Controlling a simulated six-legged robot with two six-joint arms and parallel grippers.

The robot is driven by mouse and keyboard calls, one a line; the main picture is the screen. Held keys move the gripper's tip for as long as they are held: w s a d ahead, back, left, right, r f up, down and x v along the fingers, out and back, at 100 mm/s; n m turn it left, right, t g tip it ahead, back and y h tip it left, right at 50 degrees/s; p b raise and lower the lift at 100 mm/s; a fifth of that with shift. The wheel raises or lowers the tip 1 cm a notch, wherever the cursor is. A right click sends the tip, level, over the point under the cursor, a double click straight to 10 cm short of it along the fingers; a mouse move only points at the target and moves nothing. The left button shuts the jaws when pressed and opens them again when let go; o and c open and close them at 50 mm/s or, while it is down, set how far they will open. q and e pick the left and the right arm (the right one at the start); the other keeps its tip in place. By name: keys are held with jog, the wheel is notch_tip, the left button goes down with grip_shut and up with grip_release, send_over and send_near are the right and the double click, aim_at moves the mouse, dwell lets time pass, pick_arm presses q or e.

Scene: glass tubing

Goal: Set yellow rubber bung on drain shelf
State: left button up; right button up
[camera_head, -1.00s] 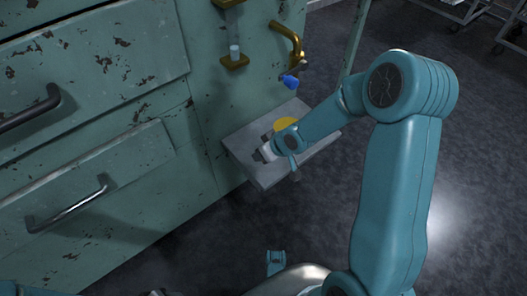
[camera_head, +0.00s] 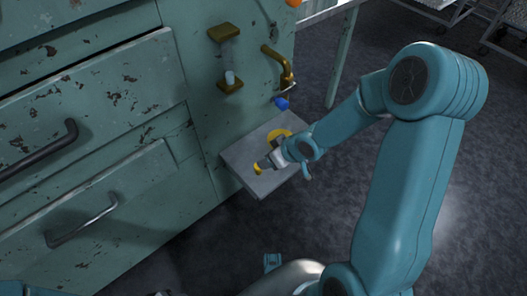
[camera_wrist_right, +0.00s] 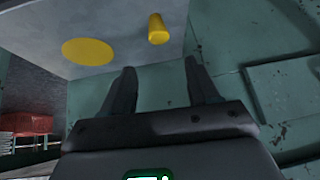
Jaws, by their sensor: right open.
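The yellow rubber bung (camera_head: 257,168) is at the left part of the grey drain shelf (camera_head: 247,152); in the right wrist view the bung (camera_wrist_right: 157,30) appears to rest on the shelf surface (camera_wrist_right: 120,18), clear of the fingers. A flat yellow disc (camera_head: 286,133) lies on the shelf, apart from the bung, and also shows in the right wrist view (camera_wrist_right: 88,51). My right gripper (camera_head: 264,164) is over the shelf beside the bung; its two fingers (camera_wrist_right: 160,85) are open and empty. My left gripper is not in view.
The shelf juts from a chipped green cabinet (camera_head: 200,130) with drawer handles (camera_head: 82,222) at left. Above it are a brass tap (camera_head: 285,68), a blue piece (camera_head: 281,103) and brass brackets (camera_head: 229,85) with a small tube. Dark floor (camera_head: 340,160) is open to the right.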

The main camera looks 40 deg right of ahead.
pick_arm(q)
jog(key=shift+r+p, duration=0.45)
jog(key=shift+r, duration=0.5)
pick_arm(e)
jog(key=s+a+f+m+g+y, duration=0.1)
jog(key=s+a+f+g, duration=0.2)
jog(key=s+a+f, duration=0.3)
jog(key=s+a+f+m+g+y, duration=0.1)
jog(key=s+a+f+m+g, duration=0.1)
jog(key=s+a+f, duration=0.5)
jog(key=s+a+g, duration=0.1)
jog(key=s+a, duration=0.1)
jog(key=a, duration=0.3)
jog(key=shift+s+a+f, duration=0.15)
jog(key=shift+a+f, duration=0.1)
jog(key=shift+a, duration=0.15)
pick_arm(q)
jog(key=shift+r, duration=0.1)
pick_arm(e)
jog(key=shift+r, duration=0.1)
